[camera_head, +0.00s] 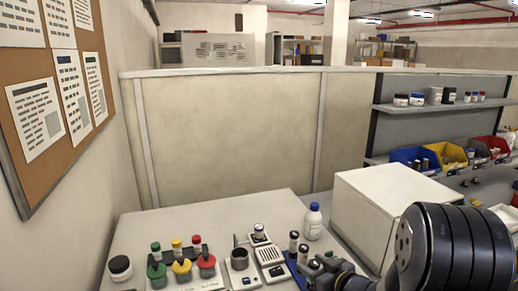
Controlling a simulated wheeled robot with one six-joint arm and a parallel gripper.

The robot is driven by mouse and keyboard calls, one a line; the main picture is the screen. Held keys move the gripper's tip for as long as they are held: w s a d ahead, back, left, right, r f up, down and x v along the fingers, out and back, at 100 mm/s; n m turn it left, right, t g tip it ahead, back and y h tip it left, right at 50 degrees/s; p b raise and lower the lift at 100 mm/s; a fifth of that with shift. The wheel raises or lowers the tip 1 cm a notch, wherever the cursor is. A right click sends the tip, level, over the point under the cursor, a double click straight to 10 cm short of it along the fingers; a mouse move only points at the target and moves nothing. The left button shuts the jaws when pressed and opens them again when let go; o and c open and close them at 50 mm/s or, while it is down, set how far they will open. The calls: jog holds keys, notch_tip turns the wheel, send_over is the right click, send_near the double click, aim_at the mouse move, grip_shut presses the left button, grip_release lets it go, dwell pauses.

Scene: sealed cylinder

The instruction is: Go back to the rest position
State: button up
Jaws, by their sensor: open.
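My arm comes in at the lower right, with a large black ribbed joint in front of the white box. My gripper (328,270) is at the bottom edge, right of the blue rack (293,268). It is small and dark and partly cut off by the frame, and I see nothing clearly held in it. Small dark cylinders with pale tops (293,242) stand at the blue rack, close to my gripper. I cannot tell whether my gripper touches them.
A white table (220,212) holds green, yellow and red flasks (181,268), a dark jar (120,268), grey devices (270,256) and a blue-capped bottle (312,222). A white box (385,200) stands at right, near my arm. A partition (230,130) closes the back.

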jog(key=shift+s+d+r, duration=0.1)
jog(key=shift+r, duration=0.95)
jog(key=shift+f, duration=0.1)
